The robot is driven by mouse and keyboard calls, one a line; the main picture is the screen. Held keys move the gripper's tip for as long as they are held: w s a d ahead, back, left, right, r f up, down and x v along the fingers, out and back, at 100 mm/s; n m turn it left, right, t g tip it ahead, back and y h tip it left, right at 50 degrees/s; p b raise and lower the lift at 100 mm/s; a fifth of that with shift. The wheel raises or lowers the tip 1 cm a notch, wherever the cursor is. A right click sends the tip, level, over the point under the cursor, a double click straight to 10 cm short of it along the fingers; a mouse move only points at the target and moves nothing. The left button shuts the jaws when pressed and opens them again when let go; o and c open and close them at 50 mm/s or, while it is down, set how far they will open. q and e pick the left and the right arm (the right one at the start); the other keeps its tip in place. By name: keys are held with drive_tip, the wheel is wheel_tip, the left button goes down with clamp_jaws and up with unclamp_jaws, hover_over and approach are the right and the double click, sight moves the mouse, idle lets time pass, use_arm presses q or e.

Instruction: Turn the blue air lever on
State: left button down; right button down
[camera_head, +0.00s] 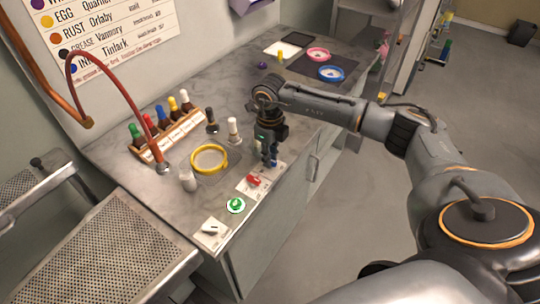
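A small blue piece, apparently the blue air lever (274,163), shows at the front edge of the grey worktop, right under my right gripper. Most of it and its base are hidden, so its setting cannot be told. My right gripper (268,157) points down over it, with the arm reaching in from the right. The fingertips are very close to the lever, and I cannot tell if they touch it. The fingers are small and dark, and their opening is unclear. My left gripper is not in view.
A red lever (253,181), a green button (236,205) and a black-handled switch plate (210,230) line the front edge. Behind stand a yellow hoop (209,158), a white-topped bottle (233,130) and a wooden bottle rack (167,138). A red hose (115,90) arches at left.

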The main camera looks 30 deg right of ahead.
drive_tip(key=shift+m, duration=0.6)
drive_tip(key=shift+m+b, duration=0.4)
drive_tip(key=shift+m, duration=0.7)
drive_tip(key=m, duration=0.5)
drive_tip(key=shift+b, duration=0.3)
drive_tip(key=m, duration=0.9)
drive_tip(key=shift+m, duration=0.3)
drive_tip(key=c, duration=1.3)
unclamp_jaws()
